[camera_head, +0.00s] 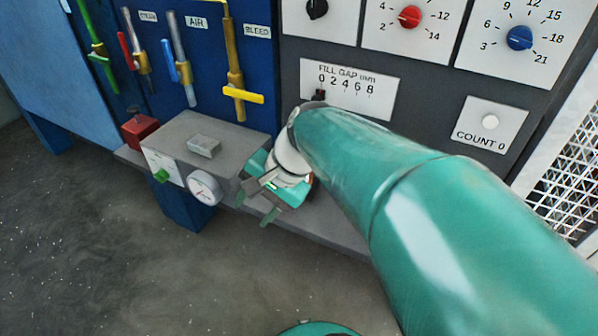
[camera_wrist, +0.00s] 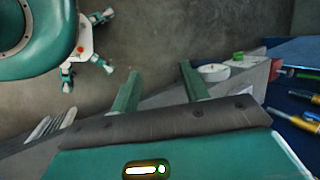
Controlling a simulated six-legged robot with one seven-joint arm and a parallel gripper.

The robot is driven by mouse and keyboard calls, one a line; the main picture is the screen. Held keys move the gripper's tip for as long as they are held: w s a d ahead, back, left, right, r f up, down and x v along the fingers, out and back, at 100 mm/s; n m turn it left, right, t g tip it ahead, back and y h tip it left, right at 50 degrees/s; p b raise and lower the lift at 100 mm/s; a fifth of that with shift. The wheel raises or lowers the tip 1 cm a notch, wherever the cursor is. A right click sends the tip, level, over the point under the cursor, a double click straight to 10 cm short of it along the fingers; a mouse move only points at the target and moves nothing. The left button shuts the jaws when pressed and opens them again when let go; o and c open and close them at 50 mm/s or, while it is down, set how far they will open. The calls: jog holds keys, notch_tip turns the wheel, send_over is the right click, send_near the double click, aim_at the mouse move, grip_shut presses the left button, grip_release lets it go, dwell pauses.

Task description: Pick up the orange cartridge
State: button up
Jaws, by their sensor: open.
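I cannot make out an orange cartridge in either view. My gripper (camera_head: 255,207) is at the front edge of the grey shelf (camera_head: 335,232), just right of the grey box. It is tilted down and to the left. In the wrist view the two green fingers of my gripper (camera_wrist: 160,70) stand apart with nothing between them. Beyond them are the dark floor and the slanting shelf edge. My arm hides part of the shelf and the lower panel in the head view.
A grey box (camera_head: 222,146) with a round gauge (camera_head: 204,188) and green button (camera_head: 161,176) stands close left of my gripper. A red box (camera_head: 139,130) is farther left. Levers and the dial panel (camera_head: 420,75) rise behind. The floor (camera_head: 110,250) in front is clear.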

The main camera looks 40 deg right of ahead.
jog(key=s+d+m+t, duration=0.2)
jog(key=d+m+t, duration=0.6)
jog(key=d+m, duration=1.25)
jog(key=shift+n, duration=0.95)
jog(key=shift+d+f+x, duration=0.1)
jog(key=shift+d+x, duration=0.2)
jog(key=shift+x, duration=1.85)
jog(key=shift+d+f+x, duration=0.15)
jog(key=shift+d+x, duration=0.2)
jog(key=shift+x, duration=1.85)
jog(key=shift+d+f+x, duration=0.1)
jog(key=shift+d+x, duration=0.2)
jog(key=shift+x, duration=1.85)
jog(key=shift+w, duration=0.15)
grip_shut()
